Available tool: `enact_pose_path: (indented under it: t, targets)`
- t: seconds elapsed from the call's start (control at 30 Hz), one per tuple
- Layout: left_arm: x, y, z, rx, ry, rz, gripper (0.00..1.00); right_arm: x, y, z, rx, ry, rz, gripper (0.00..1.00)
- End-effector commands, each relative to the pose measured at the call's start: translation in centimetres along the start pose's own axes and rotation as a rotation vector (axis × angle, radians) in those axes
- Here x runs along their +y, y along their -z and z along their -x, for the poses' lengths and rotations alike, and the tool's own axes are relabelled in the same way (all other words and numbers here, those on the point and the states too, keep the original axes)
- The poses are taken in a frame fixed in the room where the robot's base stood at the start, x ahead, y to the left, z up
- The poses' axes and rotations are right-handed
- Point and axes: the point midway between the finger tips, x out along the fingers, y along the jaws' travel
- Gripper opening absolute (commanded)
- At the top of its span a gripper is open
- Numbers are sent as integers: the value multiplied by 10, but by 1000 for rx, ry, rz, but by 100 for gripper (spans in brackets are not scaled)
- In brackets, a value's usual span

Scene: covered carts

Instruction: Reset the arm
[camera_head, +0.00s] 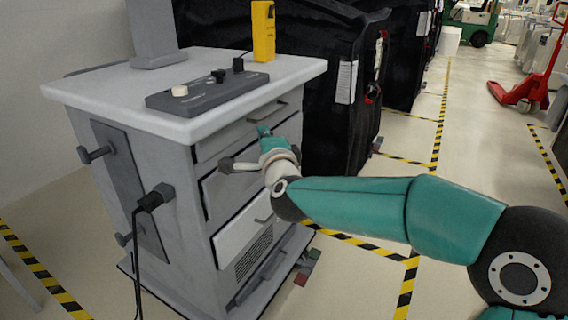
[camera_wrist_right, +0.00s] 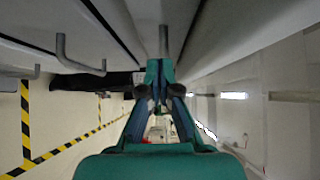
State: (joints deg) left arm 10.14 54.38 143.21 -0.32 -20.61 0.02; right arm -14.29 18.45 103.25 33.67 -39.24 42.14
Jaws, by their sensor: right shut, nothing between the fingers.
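My right arm reaches in from the right of the head view to the front of a grey cabinet (camera_head: 160,190). My right gripper (camera_head: 265,131) is at the drawer fronts, just below the top drawer's handle (camera_head: 268,108). In the wrist view the right gripper (camera_wrist_right: 158,72) points away along the grey fronts, its fingers together and nothing between them. One bar handle (camera_wrist_right: 163,40) shows just beyond the fingertips; whether they touch cannot be told. Another handle (camera_wrist_right: 80,62) is to the left. My left gripper is in neither view.
A grey control box (camera_head: 205,93) and a yellow device (camera_head: 263,32) stand on the cabinet top. A black plug and cable (camera_head: 150,200) hang at its side. Black covered carts (camera_head: 325,90) stand close behind. Floor with striped tape lies open to the right, with a red pallet jack (camera_head: 525,92) farther off.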

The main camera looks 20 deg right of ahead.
Motion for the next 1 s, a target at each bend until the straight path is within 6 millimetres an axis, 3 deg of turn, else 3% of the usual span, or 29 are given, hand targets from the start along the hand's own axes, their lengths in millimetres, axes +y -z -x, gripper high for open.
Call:
enact_pose_path:
  t: [0.2,0.4,0.7,0.77,0.87,0.97,1.0]
  targets:
    - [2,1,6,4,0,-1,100,-3,-2,48,-4,0,1,0]
    - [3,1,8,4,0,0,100,-2,-1,78,-2,-1,-1,0]
    - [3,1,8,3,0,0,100,6,8,85,18,-14,3,0]
    - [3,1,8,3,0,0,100,20,14,79,32,-39,13,0]
    - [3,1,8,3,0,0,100,60,24,67,59,-112,40,0]
    - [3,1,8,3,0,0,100,122,35,59,74,-224,87,0]
    - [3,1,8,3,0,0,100,152,38,58,72,-277,111,0]
